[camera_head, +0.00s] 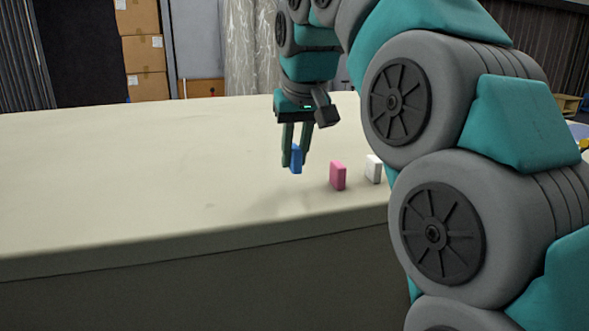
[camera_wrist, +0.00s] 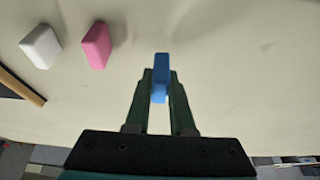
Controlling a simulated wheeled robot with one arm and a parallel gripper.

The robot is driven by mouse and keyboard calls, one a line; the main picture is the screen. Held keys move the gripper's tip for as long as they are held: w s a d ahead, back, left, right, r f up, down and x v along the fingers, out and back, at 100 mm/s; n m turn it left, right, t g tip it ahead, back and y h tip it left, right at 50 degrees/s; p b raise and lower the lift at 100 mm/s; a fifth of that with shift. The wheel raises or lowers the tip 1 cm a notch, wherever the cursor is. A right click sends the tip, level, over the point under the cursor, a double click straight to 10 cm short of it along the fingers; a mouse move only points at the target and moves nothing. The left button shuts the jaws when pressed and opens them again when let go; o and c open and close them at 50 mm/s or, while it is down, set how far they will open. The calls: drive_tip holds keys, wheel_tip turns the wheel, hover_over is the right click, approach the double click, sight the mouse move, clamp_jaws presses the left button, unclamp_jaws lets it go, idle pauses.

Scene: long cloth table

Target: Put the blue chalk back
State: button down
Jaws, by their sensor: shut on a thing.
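The blue chalk (camera_head: 296,160) is a small upright block between the fingers of my gripper (camera_head: 294,163). In the wrist view the blue chalk (camera_wrist: 160,78) sits between both green fingertips of my gripper (camera_wrist: 160,90), which is shut on it. Its far end sticks out past the fingertips. In the head view it shows at the table's height; I cannot tell whether its bottom touches the cloth.
A pink block (camera_head: 338,175) stands to the right of the blue chalk, and a white block (camera_head: 373,169) stands further right. A brown-edged dark object (camera_wrist: 22,86) lies near the white block in the wrist view. The long pale table (camera_head: 130,190) is clear to the left.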

sight(298, 150)
drive_tip(key=shift+f, duration=1.8)
drive_tip(key=shift+f, duration=0.15)
drive_tip(key=c, duration=0.8)
unclamp_jaws()
drive_tip(key=shift+o, duration=0.2)
drive_tip(key=shift+v, duration=3.9)
